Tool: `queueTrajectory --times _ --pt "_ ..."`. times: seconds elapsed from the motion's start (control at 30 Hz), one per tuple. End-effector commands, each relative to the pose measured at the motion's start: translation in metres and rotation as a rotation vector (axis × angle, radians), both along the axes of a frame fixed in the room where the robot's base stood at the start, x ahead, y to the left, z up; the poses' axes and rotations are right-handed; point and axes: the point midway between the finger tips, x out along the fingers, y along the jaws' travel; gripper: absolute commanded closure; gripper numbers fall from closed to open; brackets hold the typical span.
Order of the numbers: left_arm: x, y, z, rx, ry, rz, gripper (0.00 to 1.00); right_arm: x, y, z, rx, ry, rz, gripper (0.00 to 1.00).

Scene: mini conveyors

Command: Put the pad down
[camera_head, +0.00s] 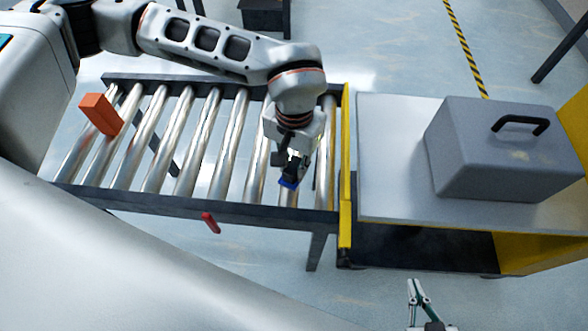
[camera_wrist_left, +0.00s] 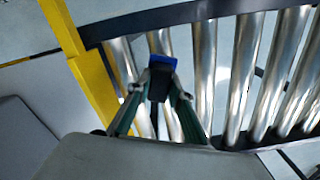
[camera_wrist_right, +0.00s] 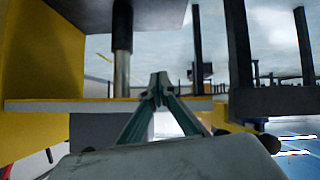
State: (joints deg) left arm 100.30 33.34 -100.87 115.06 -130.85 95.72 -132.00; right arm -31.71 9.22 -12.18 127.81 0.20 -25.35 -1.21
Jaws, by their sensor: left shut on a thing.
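The pad, a small block with a blue end and a black body, is held in my left gripper (camera_head: 291,170). In the head view its blue end (camera_head: 288,183) shows below the fingers, over the rollers near the right end of the conveyor (camera_head: 190,204). In the left wrist view the pad (camera_wrist_left: 161,68) sits between the two fingertips (camera_wrist_left: 158,91), tilted over the rollers. I cannot tell whether it touches them. My right gripper (camera_head: 415,287) is empty at the bottom of the head view, away from the conveyor; its fingertips (camera_wrist_right: 159,86) meet in the right wrist view.
An orange block (camera_head: 101,113) lies on the rollers at the far left. A yellow frame (camera_head: 345,170) edges the conveyor's right end. Beyond it, a grey case (camera_head: 480,160) with a black handle stands on a grey table (camera_head: 390,180). The middle rollers are clear.

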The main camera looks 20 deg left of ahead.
Motion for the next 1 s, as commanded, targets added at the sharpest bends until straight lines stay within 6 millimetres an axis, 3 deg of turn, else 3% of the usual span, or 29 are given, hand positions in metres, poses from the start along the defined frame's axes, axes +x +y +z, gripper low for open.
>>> queueTrajectory --times 0.03,0.13,0.3,0.53,0.57,0.6,0.63,1.0 --pt "-0.002 0.000 -0.014 0.000 0.010 0.000 1.00 -0.004 0.000 -0.007 0.000 0.013 0.001 1.00" --pt "-0.002 0.000 -0.027 0.000 0.009 0.000 1.00 -0.006 0.000 -0.009 0.001 0.016 0.003 1.00" --pt "0.000 0.000 -0.027 0.000 0.002 0.000 1.00 -0.001 0.002 0.002 0.005 -0.002 0.004 1.00" --pt "0.000 0.000 -0.029 0.001 0.003 0.001 1.00 -0.002 0.002 0.000 0.005 0.000 0.004 1.00" --pt "0.000 0.000 -0.030 0.001 0.003 0.001 0.77 -0.002 0.002 0.000 0.004 0.001 0.004 1.00" --pt "0.000 0.000 -0.030 0.001 0.003 0.001 0.67 -0.002 0.002 0.000 0.004 0.001 0.004 1.00" --pt "0.000 0.000 -0.030 0.001 0.003 0.001 0.63 -0.002 0.002 -0.001 0.004 0.002 0.004 1.00" --pt "0.000 0.000 -0.027 0.000 0.002 0.000 0.63 -0.002 0.002 -0.002 0.004 0.003 0.005 1.00"
